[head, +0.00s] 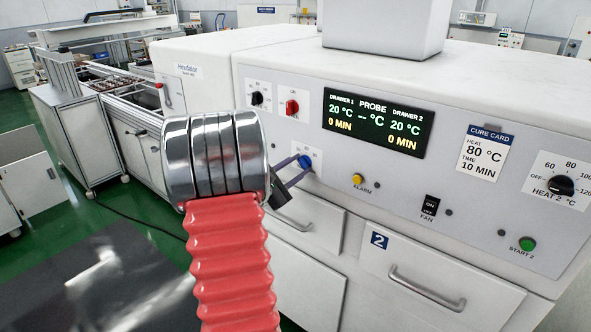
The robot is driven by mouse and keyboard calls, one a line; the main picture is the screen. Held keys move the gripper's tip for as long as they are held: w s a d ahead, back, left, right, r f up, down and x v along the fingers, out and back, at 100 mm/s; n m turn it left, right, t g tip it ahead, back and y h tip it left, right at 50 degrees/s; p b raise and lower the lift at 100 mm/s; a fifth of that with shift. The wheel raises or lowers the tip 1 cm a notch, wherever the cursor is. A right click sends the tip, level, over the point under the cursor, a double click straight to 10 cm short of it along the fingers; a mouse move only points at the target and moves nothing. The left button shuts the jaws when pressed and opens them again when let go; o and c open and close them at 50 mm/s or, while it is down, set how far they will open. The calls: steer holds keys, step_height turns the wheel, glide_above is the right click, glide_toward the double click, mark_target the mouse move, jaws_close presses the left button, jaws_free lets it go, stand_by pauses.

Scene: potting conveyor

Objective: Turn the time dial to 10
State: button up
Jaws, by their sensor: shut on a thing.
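A blue dial (306,162) sits on the white front panel of the machine, below the red knob. My gripper (299,170) is at this dial, its two thin fingers shut on it from the left. The fingers and wrist hide part of the dial and its scale, and I cannot read where its pointer stands. The dark display (374,123) shows 20 °C and 0 MIN for both drawers, with the probe blank. The cure card (485,153) reads heat 80 °C, time 10 min.
Close by are a black knob (257,98), a red knob (292,107) and a yellow alarm button (357,179). Farther right are the fan switch (430,206), heat 2 knob (561,186) and green start 2 button (527,244). A drawer handle (427,289) sticks out below.

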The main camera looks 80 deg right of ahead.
steer(key=shift+w+d+r, duration=0.1)
steer(key=shift+w+r, duration=0.05)
steer(key=shift+w, duration=0.1)
steer(key=o, duration=0.8)
steer(key=shift+o, duration=1.4)
steer(key=shift+s, duration=0.1)
steer(key=v, duration=1.4)
